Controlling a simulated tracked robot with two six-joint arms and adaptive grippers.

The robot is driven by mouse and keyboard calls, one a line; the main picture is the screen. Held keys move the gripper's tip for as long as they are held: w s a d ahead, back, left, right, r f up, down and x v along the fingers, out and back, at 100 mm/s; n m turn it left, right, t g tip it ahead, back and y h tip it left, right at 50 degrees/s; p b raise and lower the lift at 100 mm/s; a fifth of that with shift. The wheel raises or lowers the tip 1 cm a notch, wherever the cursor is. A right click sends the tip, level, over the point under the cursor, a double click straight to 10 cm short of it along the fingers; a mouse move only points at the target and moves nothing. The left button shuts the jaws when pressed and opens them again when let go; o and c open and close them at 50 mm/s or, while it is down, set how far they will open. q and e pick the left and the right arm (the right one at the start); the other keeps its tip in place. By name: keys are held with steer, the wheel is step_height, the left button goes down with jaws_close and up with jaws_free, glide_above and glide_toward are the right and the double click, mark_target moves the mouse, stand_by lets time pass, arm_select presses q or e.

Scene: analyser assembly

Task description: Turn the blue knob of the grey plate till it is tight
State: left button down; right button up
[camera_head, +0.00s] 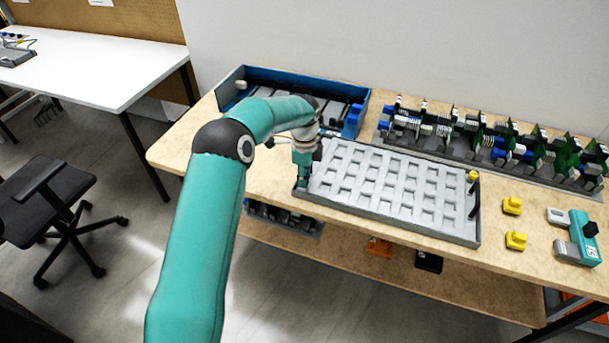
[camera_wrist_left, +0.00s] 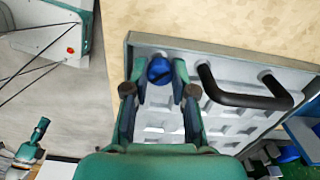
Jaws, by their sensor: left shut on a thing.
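The grey plate (camera_head: 385,214), with rows of rectangular recesses, lies on the wooden table. My left gripper (camera_head: 303,184) points down at the plate's left end. In the left wrist view, the blue knob (camera_wrist_left: 160,70) sits near a corner of the plate (camera_wrist_left: 185,44), between the fingers of my left gripper (camera_wrist_left: 160,76), which is shut on it. In the head view the blue knob is hidden by the gripper. A yellow knob (camera_head: 473,175) stands at the plate's right end. My right gripper is not in view.
A black bar handle (camera_wrist_left: 248,98) is close beside the gripper on the plate. A blue tray (camera_head: 262,74) stands behind my left arm. A rack of green boards (camera_head: 480,139) is at the back. Yellow blocks (camera_head: 515,240) and a teal device (camera_head: 583,238) lie right.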

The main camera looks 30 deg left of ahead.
arm_select(q)
steer(key=m, duration=0.4)
steer(key=shift+w+a+r+m, duration=0.2)
steer(key=shift+r+m, duration=0.1)
steer(key=shift+r, duration=0.05)
steer(key=m, duration=0.4)
steer(key=shift+m+p, duration=0.3)
steer(key=shift+p, duration=0.1)
steer(key=m, duration=0.4)
steer(key=shift+m, duration=0.3)
steer(key=m, duration=0.5)
steer(key=shift+p, duration=0.4)
steer(key=c, duration=1.1)
jaws_free()
steer(key=shift+o, duration=0.8)
steer(key=shift+s+f, duration=0.1)
steer(key=shift+d+f, duration=0.1)
